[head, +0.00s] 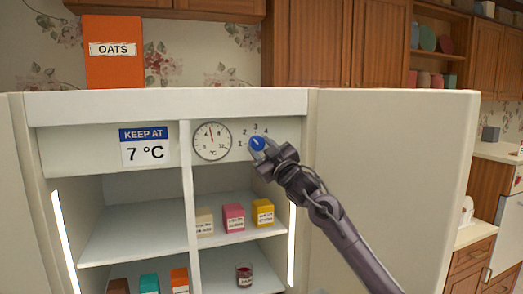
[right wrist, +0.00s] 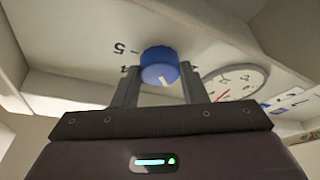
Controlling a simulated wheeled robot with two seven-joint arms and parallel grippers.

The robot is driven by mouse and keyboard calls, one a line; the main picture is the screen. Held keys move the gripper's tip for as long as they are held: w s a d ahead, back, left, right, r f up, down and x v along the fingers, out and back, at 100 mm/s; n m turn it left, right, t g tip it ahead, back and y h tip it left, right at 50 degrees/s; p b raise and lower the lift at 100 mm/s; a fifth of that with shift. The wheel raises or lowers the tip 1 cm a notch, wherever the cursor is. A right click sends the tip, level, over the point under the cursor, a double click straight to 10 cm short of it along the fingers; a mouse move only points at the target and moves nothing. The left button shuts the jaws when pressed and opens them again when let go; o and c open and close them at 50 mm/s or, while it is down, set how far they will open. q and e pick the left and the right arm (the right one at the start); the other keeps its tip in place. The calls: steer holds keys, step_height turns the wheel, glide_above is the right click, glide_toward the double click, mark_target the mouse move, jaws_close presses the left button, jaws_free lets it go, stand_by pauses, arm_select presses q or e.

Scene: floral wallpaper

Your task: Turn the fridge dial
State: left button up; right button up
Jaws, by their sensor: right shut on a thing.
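The blue fridge dial (head: 257,143) sits on the panel at the top of the open fridge, with numbers printed around it. Its white mark seems to point to the upper left in the head view. My right gripper (head: 264,156) is shut on the dial; in the right wrist view the dial (right wrist: 160,65) is between the two fingers. A round °C gauge (head: 212,141) is left of the dial, its red needle pointing almost straight up. A sign (head: 144,147) reads "KEEP AT 7 °C". My left gripper is out of view.
The fridge doors stand open at both sides; the right door (head: 395,180) is beside my right arm. Small boxes, including a pink one (head: 234,217) and a yellow one (head: 263,212), and a jar (head: 244,275) stand on the shelves. An orange oats box (head: 114,65) stands on top.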

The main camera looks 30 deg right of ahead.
stand_by(0.4)
steer(key=o, duration=1)
steer(key=shift+c, duration=0.2)
steer(key=shift+s+f+b, duration=0.3)
steer(key=shift+s+b, duration=0.05)
steer(key=shift+b, duration=0.05)
steer(key=b+v, duration=0.4)
steer(key=v, duration=0.3)
steer(key=shift+r, duration=0.1)
